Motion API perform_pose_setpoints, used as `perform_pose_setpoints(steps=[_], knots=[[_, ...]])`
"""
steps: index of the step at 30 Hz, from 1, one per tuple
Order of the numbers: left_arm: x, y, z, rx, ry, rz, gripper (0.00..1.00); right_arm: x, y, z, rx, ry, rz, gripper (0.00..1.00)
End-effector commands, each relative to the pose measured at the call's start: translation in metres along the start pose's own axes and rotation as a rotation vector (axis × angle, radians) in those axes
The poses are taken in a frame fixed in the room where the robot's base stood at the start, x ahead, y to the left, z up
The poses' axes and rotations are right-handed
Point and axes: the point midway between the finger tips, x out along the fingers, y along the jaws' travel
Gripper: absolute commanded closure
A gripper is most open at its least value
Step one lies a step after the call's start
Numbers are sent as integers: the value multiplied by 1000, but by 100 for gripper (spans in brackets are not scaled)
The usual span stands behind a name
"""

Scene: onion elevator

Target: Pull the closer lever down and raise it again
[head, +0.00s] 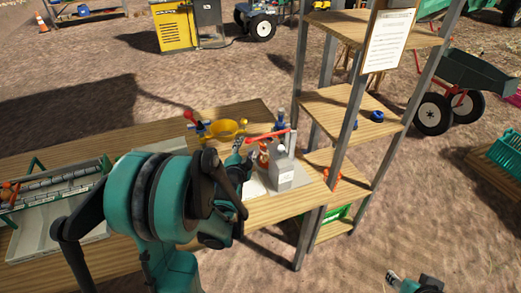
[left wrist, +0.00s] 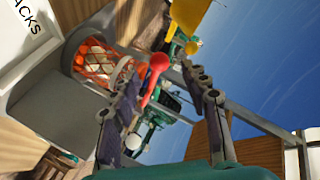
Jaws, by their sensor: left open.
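A red lever (head: 268,135) extends to the left from beside the grey box (head: 281,174) on the wooden table. My left gripper (head: 240,152) is open, just left of the box and close to the lever's end. In the left wrist view, the round-ended red lever (left wrist: 157,64) appears between the fingertips of my open gripper (left wrist: 156,72); contact cannot be told. A second red-knobbed lever (head: 190,116) stands farther left, beside a yellow part (head: 226,127). My right gripper (head: 394,276) is at the bottom right, away from the table, its opening unclear.
A metal-post shelf (head: 340,105) stands just right of the box. A tray with a rack (head: 65,185) lies on the table's left. An orange netted bundle (left wrist: 100,62) shows in the left wrist view. The table's back left (head: 150,128) is mostly bare.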

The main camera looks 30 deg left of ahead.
Motion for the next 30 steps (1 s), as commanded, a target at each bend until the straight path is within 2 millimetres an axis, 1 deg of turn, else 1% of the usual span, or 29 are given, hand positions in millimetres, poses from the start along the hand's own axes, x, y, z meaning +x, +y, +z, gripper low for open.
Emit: perform_pose_setpoints(steps=[1, 6, 10, 15, 22, 23, 24, 26, 27, 30], knots=[[10, 1, 0, 0, 0, 1, 54, 3, 0, 2, 0, 0, 0, 55], [38, 2, 0, 0, 0, 2, 54, 9, 0, 7, 0, 0, 0, 55], [55, 2, 0, 0, 0, 2, 54, 13, 0, 9, 0, 0, 0, 55], [64, 1, -1, 0, 0, 3, 54, 14, 0, 10, 0, 0, 0, 55], [64, 1, -1, 0, 0, 3, 54, 14, 0, 10, 0, 0, 0, 55], [64, 1, -1, 0, 0, 3, 62, 14, 0, 10, 0, 0, 0, 55], [64, 1, -1, -1, 0, 3, 73, 14, 0, 10, 0, 0, 0, 55], [64, 1, -1, -1, 0, 3, 89, 14, 0, 10, 0, 0, 0, 55], [64, 1, -1, 0, 0, 3, 99, 14, 0, 10, 0, 0, 0, 55], [64, 1, -1, -1, 0, 3, 100, 14, 0, 10, 0, 0, 0, 55]])
